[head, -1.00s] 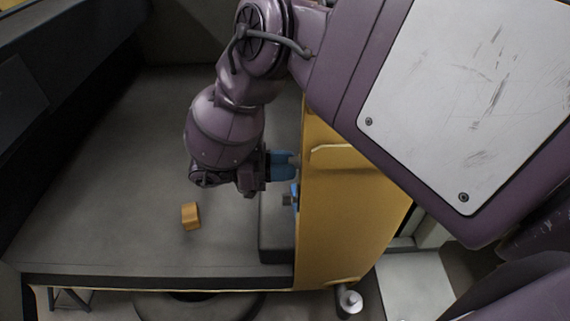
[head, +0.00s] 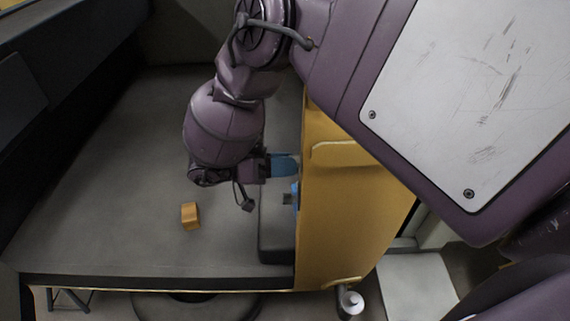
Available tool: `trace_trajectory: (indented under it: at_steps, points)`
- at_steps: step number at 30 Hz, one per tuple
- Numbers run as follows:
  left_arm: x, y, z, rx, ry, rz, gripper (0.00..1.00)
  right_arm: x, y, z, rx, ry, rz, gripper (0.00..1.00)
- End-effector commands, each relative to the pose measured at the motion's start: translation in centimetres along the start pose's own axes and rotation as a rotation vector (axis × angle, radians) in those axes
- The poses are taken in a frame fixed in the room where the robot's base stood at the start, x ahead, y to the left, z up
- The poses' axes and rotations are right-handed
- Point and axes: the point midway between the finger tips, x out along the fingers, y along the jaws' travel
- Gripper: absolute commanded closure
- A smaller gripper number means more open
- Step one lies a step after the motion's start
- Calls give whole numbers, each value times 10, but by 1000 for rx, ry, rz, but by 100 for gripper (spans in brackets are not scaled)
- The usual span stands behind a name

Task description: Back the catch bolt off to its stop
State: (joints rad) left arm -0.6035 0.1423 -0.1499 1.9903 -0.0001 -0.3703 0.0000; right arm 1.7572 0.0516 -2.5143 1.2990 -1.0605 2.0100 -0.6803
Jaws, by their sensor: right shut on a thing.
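My right gripper (head: 284,164), with blue fingers, is shut at the left face of an upright yellow panel (head: 350,215). Its fingers point right, toward the panel, and they hold the catch bolt, which they mostly hide. How far the bolt is turned cannot be told. A second blue piece (head: 295,196) with a small grey block (head: 287,199) shows lower on the same face, just below the gripper. My left gripper is not in view.
A small orange block (head: 190,215) lies on the grey tabletop (head: 120,205), left of the gripper. A dark grey raised block (head: 275,228) stands against the panel. A white-topped cylinder (head: 351,302) is at the panel's lower end. The left tabletop is clear.

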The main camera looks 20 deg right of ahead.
Motion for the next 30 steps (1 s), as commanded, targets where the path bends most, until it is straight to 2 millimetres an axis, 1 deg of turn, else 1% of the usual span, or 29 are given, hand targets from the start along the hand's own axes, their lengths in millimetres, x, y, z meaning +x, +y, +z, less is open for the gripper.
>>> trace_trajectory:
  at_steps: [21,30]
  points:
    - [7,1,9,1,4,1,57,0,4,0,-682,0,1,98]
    - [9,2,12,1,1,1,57,0,5,-1,-928,0,0,98]
